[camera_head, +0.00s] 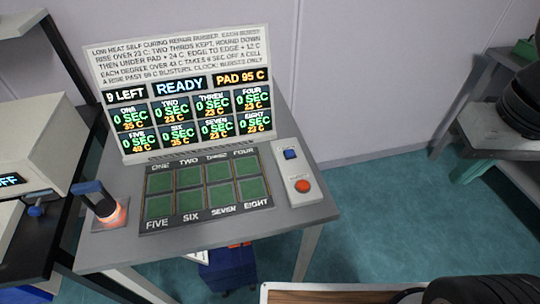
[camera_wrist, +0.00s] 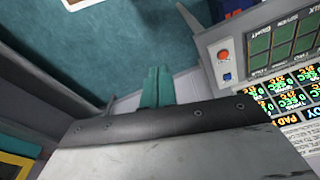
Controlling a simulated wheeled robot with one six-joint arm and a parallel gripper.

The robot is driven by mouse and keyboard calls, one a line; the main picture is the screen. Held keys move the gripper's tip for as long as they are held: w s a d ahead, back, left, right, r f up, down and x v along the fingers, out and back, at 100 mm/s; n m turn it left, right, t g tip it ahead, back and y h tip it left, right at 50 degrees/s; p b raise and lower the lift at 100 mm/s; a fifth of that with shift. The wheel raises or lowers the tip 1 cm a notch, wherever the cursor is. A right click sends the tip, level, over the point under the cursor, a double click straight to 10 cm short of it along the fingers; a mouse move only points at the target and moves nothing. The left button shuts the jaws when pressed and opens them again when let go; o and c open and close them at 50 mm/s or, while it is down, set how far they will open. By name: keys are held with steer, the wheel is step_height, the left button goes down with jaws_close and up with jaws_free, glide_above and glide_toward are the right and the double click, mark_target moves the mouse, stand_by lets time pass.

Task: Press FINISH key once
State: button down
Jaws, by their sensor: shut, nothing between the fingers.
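The key box (camera_head: 294,171) is a pale narrow panel at the right edge of the rheometer table. It carries a blue key (camera_head: 290,154) nearer the display and a round orange-red key (camera_head: 302,186) nearer the front. Their labels are too small to read, so I cannot tell which is FINISH. In the wrist view the red key (camera_wrist: 223,55) and the blue key (camera_wrist: 227,77) show at the upper right. My gripper (camera_head: 459,178) has teal fingers, shut and empty, well right of the box. Its fingers also show in the wrist view (camera_wrist: 157,82), apart from both keys.
The display (camera_head: 180,95) reads READY, 9 LEFT and PAD 95 C, with cells at 0 SEC. Before it lies a plate (camera_head: 208,190) of several green pads. A dark-handled tool with a glowing base (camera_head: 108,210) stands left. Free space lies between table and gripper.

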steer(key=w+a+f+n+h, duration=0.15)
steer(key=w+n+h, duration=0.3)
steer(key=w, duration=0.65)
steer(key=n+t+h, duration=0.1)
steer(key=n+t, duration=0.5)
steer(key=n, duration=0.9)
glide_above(287, 154)
step_height(287, 154, down, 12)
steer(key=shift+f, duration=0.1)
steer(key=shift+f, duration=0.1)
steer(key=shift+f, duration=4.3)
steer(key=shift+f, duration=0.1)
